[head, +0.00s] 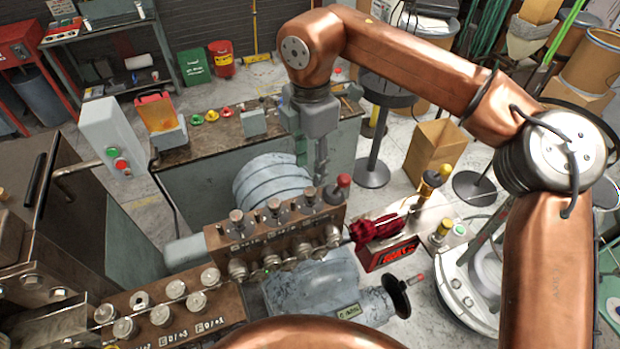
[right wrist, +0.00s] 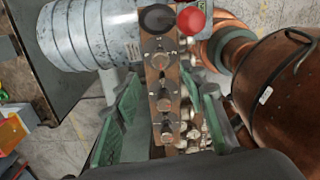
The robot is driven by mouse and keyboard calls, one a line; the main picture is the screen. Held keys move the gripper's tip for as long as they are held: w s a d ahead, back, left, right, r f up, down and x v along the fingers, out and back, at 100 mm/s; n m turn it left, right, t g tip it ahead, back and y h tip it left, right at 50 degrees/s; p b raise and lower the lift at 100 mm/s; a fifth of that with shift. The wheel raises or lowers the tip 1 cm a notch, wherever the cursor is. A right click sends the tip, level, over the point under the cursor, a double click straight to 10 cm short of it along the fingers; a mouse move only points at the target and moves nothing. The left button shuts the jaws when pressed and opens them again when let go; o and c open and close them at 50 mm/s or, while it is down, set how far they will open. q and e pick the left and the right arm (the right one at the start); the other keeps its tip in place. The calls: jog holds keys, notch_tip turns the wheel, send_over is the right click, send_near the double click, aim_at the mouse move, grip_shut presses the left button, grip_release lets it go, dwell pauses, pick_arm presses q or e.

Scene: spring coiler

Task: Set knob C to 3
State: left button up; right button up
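A brown block (head: 262,236) carries a row of three grey knobs on top, with small labels too blurred to read surely. The rightmost knob (head: 308,195), beside a red-ball lever (head: 343,181), appears to be knob C; the knob nearest the red ball in the right wrist view (right wrist: 159,60) appears to be the same one. Its setting is not legible. My right gripper (head: 314,165) points down above the block's right end. In the right wrist view its green-padded fingers (right wrist: 162,125) are apart, with knobs visible in the gap and nothing held. My left gripper is not in view.
A ribbed grey cylinder (head: 272,180) lies behind the block. A second brown block (head: 165,312) with more knobs is at lower left. A red box (head: 388,254) and a black handwheel (head: 397,297) stand to the right.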

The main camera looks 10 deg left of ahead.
notch_tip(320, 180, up, 5)
jog(key=shift+f, duration=0.1)
dwell(0.6)
